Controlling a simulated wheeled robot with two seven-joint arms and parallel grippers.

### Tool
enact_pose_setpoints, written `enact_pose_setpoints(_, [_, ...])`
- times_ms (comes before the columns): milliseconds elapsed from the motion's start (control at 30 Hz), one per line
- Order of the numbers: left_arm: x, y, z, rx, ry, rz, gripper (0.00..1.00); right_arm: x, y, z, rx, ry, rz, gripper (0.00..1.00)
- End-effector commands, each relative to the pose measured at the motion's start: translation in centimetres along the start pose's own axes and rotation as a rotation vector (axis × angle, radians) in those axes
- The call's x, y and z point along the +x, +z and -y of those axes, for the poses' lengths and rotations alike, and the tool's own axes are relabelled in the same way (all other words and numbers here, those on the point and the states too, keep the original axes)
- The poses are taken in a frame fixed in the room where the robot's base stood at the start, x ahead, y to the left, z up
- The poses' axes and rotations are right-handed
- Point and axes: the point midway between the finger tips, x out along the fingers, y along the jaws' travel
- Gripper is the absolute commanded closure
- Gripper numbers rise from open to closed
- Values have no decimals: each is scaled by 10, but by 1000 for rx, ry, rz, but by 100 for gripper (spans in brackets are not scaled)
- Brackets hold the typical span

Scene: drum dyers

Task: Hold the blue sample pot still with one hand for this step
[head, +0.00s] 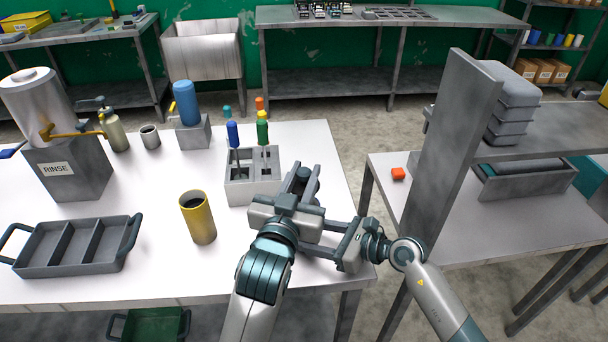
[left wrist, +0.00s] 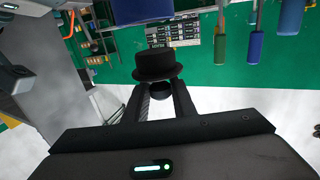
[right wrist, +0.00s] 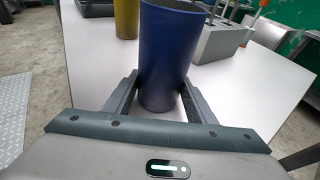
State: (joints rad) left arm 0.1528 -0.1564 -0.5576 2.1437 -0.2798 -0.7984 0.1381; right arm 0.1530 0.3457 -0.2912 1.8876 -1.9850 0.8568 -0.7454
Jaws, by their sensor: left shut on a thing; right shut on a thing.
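The blue sample pot (right wrist: 167,60) stands large in the right wrist view, between the two fingers of my right gripper (right wrist: 160,100), which is shut on it. The pot looks upright; in the head view it is hidden behind my grippers. My right gripper (head: 312,238) reaches in from the right at the white table's right edge. My left gripper (head: 306,180) is just beyond it, close beside the grey tool block. In the left wrist view my left gripper (left wrist: 160,90) is shut on a black, brimmed lid-like thing (left wrist: 157,65) by its round knob.
A yellow pot (head: 198,220) stands left of my grippers. A grey block (head: 238,192) holds blue- and green-handled tools. A three-part tray (head: 75,262) lies at left, near the rinse tank (head: 68,170).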

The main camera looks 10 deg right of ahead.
Motion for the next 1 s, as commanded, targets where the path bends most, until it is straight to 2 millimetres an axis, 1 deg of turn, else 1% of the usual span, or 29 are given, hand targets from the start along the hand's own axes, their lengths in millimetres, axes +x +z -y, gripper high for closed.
enact_pose_setpoints(33, [2, -6, -3, -13, 1, -10, 96, 0, 0, 0, 0, 0, -1, 66])
enact_pose_setpoints(67, [2, -5, -3, -13, 1, -10, 96, 0, 0, 0, 0, 0, -1, 66])
enact_pose_setpoints(1000, [1, 37, -4, -10, 2, -3, 96, 0, 0, 0, 0, 0, -1, 66])
